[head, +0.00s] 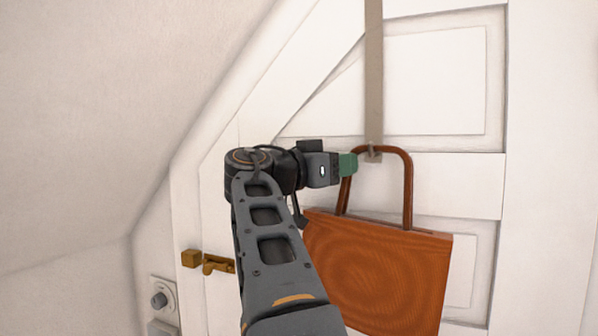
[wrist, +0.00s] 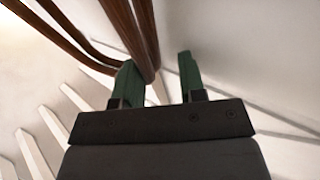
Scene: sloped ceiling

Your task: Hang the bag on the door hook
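The orange-brown bag (head: 380,270) hangs upright in front of the door, with its brown handles (head: 408,185) looped up. The door hook (head: 373,154) is at the lower end of a grey strap (head: 374,75) over the door. The top of the handle loop is at the hook; I cannot tell whether it rests in it. My gripper (head: 350,164) is at the left side of the handles. In the wrist view my gripper (wrist: 158,75) has its green fingers apart. One handle strand (wrist: 144,40) runs beside the left finger's inner side, with a gap to the right finger.
The white panelled door (head: 440,90) fills the background. A brass latch (head: 215,263) and a wall switch (head: 162,299) are at the lower left. The sloped ceiling (head: 100,100) closes in at the left. A white balustrade (wrist: 60,130) shows in the wrist view.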

